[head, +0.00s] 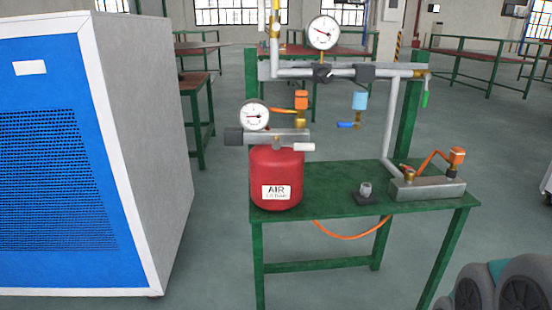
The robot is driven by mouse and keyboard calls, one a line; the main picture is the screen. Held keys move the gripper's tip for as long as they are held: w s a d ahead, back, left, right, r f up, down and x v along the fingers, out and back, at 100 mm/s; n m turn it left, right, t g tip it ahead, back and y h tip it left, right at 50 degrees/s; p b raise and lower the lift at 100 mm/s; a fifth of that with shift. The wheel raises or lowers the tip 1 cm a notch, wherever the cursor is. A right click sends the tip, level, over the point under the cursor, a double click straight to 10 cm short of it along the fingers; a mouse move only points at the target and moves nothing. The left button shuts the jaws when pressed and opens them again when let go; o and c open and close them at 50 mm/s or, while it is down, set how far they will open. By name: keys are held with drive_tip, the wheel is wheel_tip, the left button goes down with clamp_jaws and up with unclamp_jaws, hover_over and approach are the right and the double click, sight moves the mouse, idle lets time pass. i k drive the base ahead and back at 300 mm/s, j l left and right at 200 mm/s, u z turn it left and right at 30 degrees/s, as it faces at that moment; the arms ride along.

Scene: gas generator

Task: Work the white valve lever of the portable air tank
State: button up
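The portable air tank (277,172) is a red cylinder with a white "AIR" label, upright on the left end of a green table. A grey valve block sits on its top, with a round gauge (255,115) above it at the left and a dark knob on the left end. The white valve lever (303,147) sticks out to the right at the front of the block, roughly level. An orange fitting stands behind the block.
The green table (335,192) also bears a small grey fitting (366,192) and a metal block (428,188) with an orange hose. Pipes with a second gauge (323,33) rise behind. A large blue and grey cabinet (140,150) stands at the left.

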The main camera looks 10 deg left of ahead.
sight(277, 145)
drive_tip(key=u, duration=0.9)
